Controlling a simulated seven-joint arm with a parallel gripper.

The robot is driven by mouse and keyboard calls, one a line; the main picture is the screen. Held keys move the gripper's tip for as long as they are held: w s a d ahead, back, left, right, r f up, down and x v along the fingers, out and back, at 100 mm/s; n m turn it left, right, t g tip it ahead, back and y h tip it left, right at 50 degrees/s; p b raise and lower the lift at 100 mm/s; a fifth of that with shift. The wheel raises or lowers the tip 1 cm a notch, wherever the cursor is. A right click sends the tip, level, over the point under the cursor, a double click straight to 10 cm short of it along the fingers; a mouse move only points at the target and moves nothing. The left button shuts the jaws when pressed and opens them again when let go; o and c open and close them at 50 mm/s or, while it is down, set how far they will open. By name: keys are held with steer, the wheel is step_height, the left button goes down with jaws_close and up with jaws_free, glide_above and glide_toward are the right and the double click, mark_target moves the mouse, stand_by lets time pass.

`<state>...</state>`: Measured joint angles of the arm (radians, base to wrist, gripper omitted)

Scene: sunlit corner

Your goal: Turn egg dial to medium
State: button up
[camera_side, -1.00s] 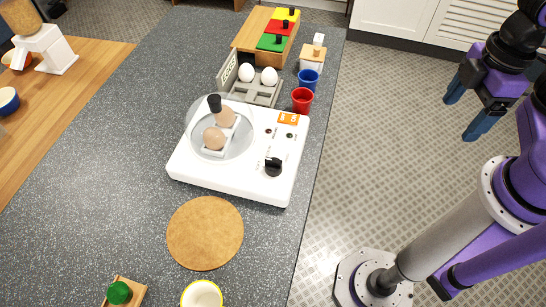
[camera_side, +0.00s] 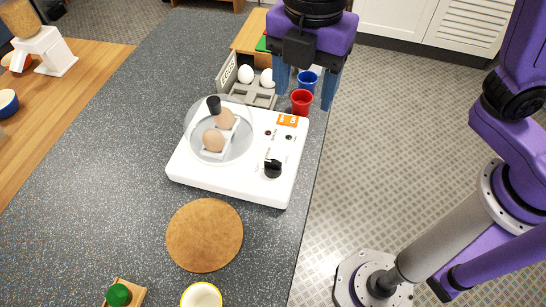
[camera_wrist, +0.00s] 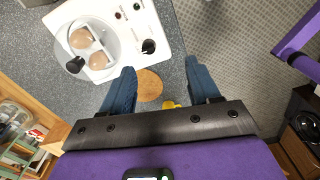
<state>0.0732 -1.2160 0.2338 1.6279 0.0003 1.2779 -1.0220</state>
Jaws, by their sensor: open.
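The egg dial is a black knob (camera_side: 272,168) on the right part of the white egg cooker (camera_side: 232,180); its markings are too small to read. In the wrist view the knob (camera_wrist: 148,46) is up and left of centre, ahead of the fingers. Two brown eggs (camera_side: 213,140) sit in the cooker under a clear lid (camera_side: 214,104) with a black handle. My gripper (camera_side: 304,103) is open and empty, above the counter's right edge near the cups, apart from the dial. In the wrist view its blue fingers (camera_wrist: 163,78) are spread wide.
A blue cup (camera_side: 308,79) and red cup (camera_side: 302,100) stand behind the cooker. An egg tray (camera_side: 262,96) holds two white eggs. A round cork mat (camera_side: 205,235) lies in front. A yellow-rimmed cup (camera_side: 201,296) stands near the front edge. The counter left of the cooker is clear.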

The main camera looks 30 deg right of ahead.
steer(key=n, duration=0.2)
glide_above(273, 162)
step_height(273, 162, down, 17)
steer(key=shift+r, duration=0.1)
stand_by(0.4)
steer(key=c, duration=1)
